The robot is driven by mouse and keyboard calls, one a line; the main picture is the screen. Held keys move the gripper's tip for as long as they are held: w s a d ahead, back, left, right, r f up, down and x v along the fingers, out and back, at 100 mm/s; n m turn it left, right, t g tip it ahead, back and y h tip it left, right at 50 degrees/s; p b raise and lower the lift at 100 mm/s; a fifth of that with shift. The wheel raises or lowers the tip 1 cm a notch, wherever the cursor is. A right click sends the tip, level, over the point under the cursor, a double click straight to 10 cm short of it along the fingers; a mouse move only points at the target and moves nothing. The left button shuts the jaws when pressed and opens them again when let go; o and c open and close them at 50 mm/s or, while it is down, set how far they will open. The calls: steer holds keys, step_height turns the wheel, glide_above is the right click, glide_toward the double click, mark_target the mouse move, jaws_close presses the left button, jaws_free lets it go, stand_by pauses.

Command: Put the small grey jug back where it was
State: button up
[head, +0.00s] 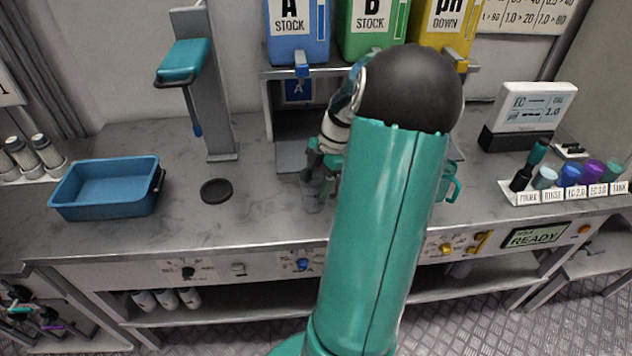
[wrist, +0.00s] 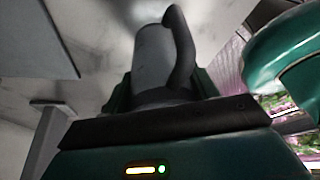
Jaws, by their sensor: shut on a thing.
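The small grey jug (wrist: 152,58) fills the upper middle of the wrist view, with its dark curved handle on the right side. My gripper (wrist: 163,88) is shut on the jug, with a green finger on each side of its body. In the head view my gripper (head: 322,172) is over the middle of the bench, left of my forearm, and the grey jug (head: 313,194) shows faintly below it. Whether the jug touches the bench I cannot tell. A round black pad (head: 216,190) lies bare on the bench to the left.
A blue tray (head: 107,188) stands at left, beside a grey column with a teal head (head: 184,60). Stock containers, including blue A (head: 297,30), hang above the bench. A teal handled vessel (head: 451,182) is partly hidden by my arm. Small labelled pots (head: 569,176) stand at right.

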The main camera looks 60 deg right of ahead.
steer(key=o, duration=1.1)
steer(key=shift+c, duration=0.2)
steer(key=v, duration=1.2)
steer(key=w+a+r+m+h, duration=0.1)
steer(key=w+a+r+m, duration=0.1)
steer(key=a, duration=0.6)
steer(key=w+a+r+m+h, duration=0.2)
steer(key=a, duration=0.6)
steer(key=w+a+r+m+h, duration=0.1)
steer(key=w+a+r+m, duration=0.15)
steer(key=a, duration=0.45)
steer(key=s+a+m+t, duration=0.2)
steer(key=s+a+m, duration=0.1)
steer(key=a, duration=0.6)
steer(key=s+a+m+t, duration=0.2)
steer(key=s+a+m, duration=0.2)
steer(key=a, duration=0.5)
steer(key=shift+f, duration=0.4)
